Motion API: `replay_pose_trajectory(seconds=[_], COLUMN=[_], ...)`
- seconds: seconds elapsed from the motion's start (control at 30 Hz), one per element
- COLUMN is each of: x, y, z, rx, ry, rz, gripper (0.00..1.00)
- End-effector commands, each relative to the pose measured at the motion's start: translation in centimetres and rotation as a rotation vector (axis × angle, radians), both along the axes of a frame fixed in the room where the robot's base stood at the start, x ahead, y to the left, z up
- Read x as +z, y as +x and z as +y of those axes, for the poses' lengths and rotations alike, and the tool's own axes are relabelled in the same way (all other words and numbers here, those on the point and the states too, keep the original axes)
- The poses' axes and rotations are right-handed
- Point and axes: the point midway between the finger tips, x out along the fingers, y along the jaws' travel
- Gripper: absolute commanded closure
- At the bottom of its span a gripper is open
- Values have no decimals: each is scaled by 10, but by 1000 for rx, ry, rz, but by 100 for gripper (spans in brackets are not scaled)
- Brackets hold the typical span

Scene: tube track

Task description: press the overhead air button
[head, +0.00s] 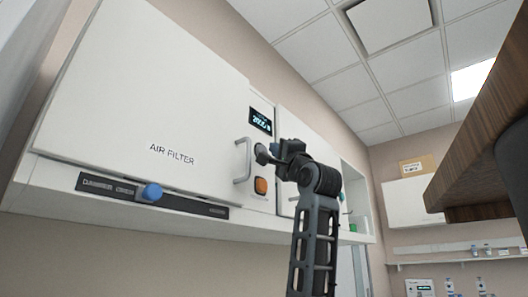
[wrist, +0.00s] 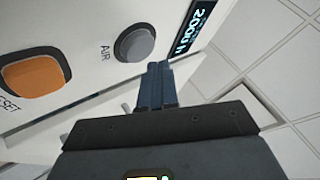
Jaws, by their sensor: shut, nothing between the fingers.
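The air button (wrist: 134,43) is a round grey knob on the white panel, with the label AIR beside it in the wrist view. My gripper (wrist: 158,68) is shut and empty, its dark blue fingertips close to the button's edge. I cannot tell whether they touch it. In the head view my gripper (head: 275,150) is raised in front of the narrow panel, between the display and the orange button, and partly blocks the view of the air button.
An orange reset button (wrist: 37,78) sits on the same panel, also visible in the head view (head: 261,186). A display (head: 260,120) reads about 2000 h. The air filter door (head: 150,100) with its handle (head: 241,160) is left of my gripper. A wooden shelf (head: 480,120) hangs at right.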

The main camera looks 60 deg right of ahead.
Motion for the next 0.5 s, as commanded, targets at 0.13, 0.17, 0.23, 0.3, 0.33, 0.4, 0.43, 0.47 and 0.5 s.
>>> replay_pose_trajectory(seconds=[0.13,0.17,0.23,0.3,0.33,0.4,0.43,0.47,0.5], x=[0,0,0,0,0,0,0,0,0], y=[-5,-8,-15,-21,-23,-30,-32,-35,-38], z=[1,2,3,4,5,7,8,8,9], rx=[-1,-1,-1,-1,-1,-1,-1,-1,-1], ry=[0,0,-1,0,0,-1,0,0,0], rz=[-1,-1,-3,-2,-2,-3,-1,-1,-1], gripper=[100,100,100,100,100,100,100,100,100])
